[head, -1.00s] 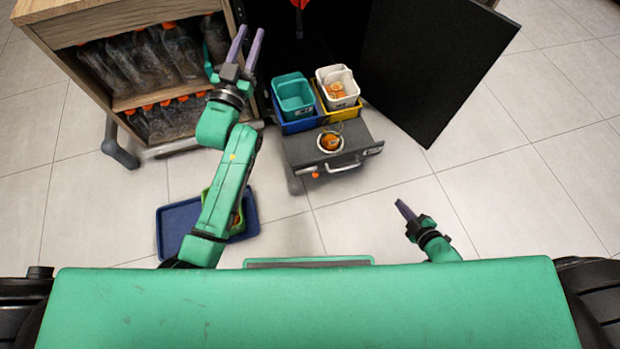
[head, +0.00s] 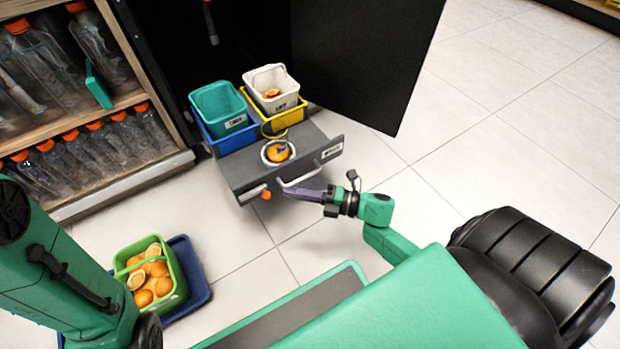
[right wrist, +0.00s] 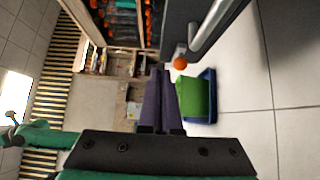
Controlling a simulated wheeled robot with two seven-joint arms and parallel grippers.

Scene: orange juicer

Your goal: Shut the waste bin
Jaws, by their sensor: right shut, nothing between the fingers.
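The waste bin is a dark grey pull-out drawer (head: 238,174) standing out of the black cabinet, with a metal handle (head: 300,182) on its front. Part of the drawer front and the handle bar (right wrist: 210,28) also show in the right wrist view. My right gripper (head: 288,191) is shut and empty, its purple fingers pointing left just in front of the drawer front near the handle; I cannot tell if they touch. Its closed fingers show in the right wrist view (right wrist: 160,85). My left arm stands at the left edge of the head view; its gripper is out of view.
Teal (head: 218,105) and white (head: 270,85) buckets sit behind the drawer top, which has a round opening with orange pieces (head: 278,152). A black door (head: 365,60) hangs open. A green basket of oranges (head: 150,275) stands on a blue tray (head: 198,290). Floor at right is clear.

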